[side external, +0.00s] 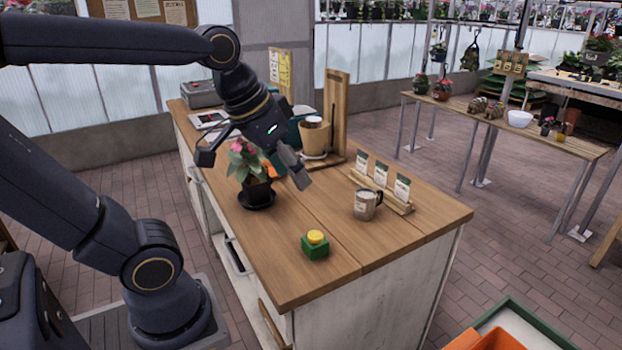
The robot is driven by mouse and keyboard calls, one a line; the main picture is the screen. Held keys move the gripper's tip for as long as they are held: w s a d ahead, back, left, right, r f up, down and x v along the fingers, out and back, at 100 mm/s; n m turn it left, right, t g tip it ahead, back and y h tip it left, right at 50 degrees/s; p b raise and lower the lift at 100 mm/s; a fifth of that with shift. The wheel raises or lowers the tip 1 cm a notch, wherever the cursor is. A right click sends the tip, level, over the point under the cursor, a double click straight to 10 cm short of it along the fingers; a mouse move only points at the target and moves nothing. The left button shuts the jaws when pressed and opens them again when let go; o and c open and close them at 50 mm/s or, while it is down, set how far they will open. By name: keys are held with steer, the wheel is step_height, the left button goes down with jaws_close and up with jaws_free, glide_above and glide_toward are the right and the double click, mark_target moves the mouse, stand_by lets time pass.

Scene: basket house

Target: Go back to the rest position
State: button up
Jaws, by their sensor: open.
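My gripper (252,168) is in the side external view, above the left part of the wooden counter (310,218). Its two fingers are spread wide and I see nothing held between them. A potted plant with pink flowers (243,160) stands on a dark saucer below and behind the fingers. The gripper overlaps the plant in the picture, and I cannot tell whether they touch. The arm reaches in from the left edge and bends down at the wrist.
A green block with a yellow button (316,246) sits near the counter's front edge. A mug (367,205) and a wooden rack of seed packets (403,188) are to the right. A tall wooden board (337,110) stands behind. The counter's front right corner is clear.

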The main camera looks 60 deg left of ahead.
steer(key=shift+m, duration=0.6)
steer(key=s+f, duration=0.1)
steer(key=s+d+f, duration=0.1)
steer(key=s+f, duration=0.1)
steer(key=shift+s+d, duration=0.2)
steer(key=shift+d, duration=0.1)
stand_by(0.4)
